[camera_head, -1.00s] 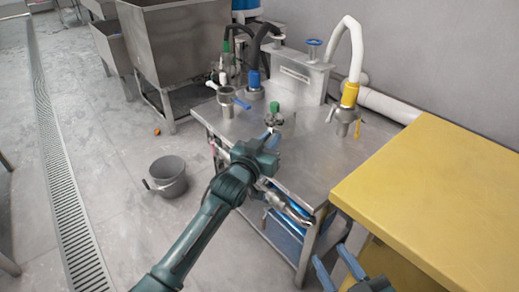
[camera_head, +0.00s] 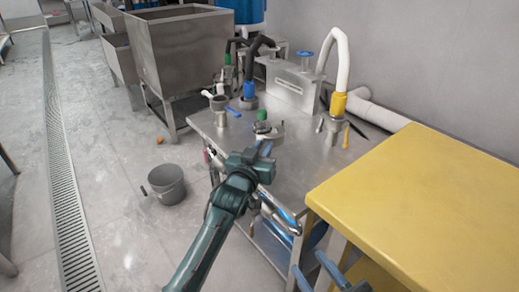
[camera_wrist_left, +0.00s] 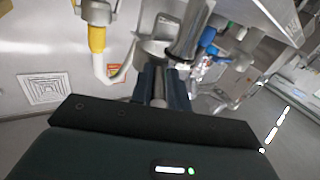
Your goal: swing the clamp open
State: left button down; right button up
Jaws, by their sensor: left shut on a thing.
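My left gripper (camera_head: 264,149) is at the front of the steel table, just in front of a small metal fitting with a green top (camera_head: 262,114). A pale metal ring-like part (camera_head: 268,131), seemingly the clamp, sits low around or beside that fitting. In the left wrist view my left gripper (camera_wrist_left: 163,82) is shut on a narrow metal piece (camera_wrist_left: 158,92), seemingly part of the clamp. A metal cylinder (camera_wrist_left: 190,32) rises just beyond the fingers. The gripper hides part of the clamp in the head view. My right gripper (camera_head: 315,272) is open and empty at the bottom, below the table edge.
The steel table (camera_head: 305,160) has a clear middle. A yellow-topped table (camera_head: 420,185) is close on the right. A grey bucket (camera_head: 167,184) stands on the floor at left.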

pick_arm(q)
jog(key=shift+s+d, duration=0.15)
jog(key=shift+d, duration=0.2)
jog(key=c, duration=1.5)
grip_release()
jog(key=shift+o, duration=0.3)
jog(key=shift+a, duration=0.15)
